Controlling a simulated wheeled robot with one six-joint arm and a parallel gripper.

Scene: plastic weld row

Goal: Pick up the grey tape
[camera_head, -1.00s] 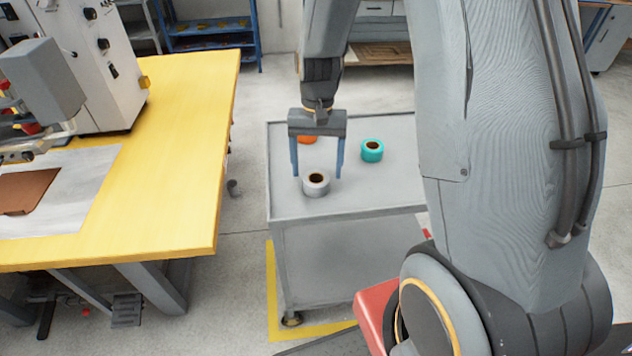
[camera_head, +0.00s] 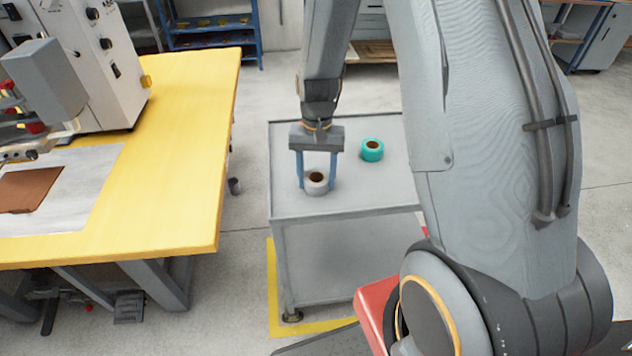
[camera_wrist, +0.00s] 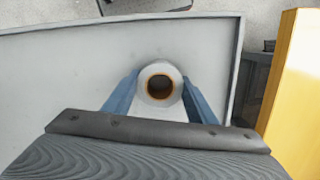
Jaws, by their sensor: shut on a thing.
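The grey tape (camera_head: 316,184) is a roll with a brown core, lying flat on the grey cart top (camera_head: 380,189). My gripper (camera_head: 316,185) comes down over it from above, with one blue finger on each side of the roll. The fingers are shut on it. In the wrist view the grey tape (camera_wrist: 160,88) sits between the fingertips of my gripper (camera_wrist: 160,92). The tape appears to rest on the cart still; I cannot see any gap below it.
A teal tape roll (camera_head: 372,150) stands on the cart behind and to the right. A yellow table (camera_head: 190,150) with a white machine (camera_head: 105,80) is on the left, across a floor gap. Blue shelving (camera_head: 210,35) is at the back.

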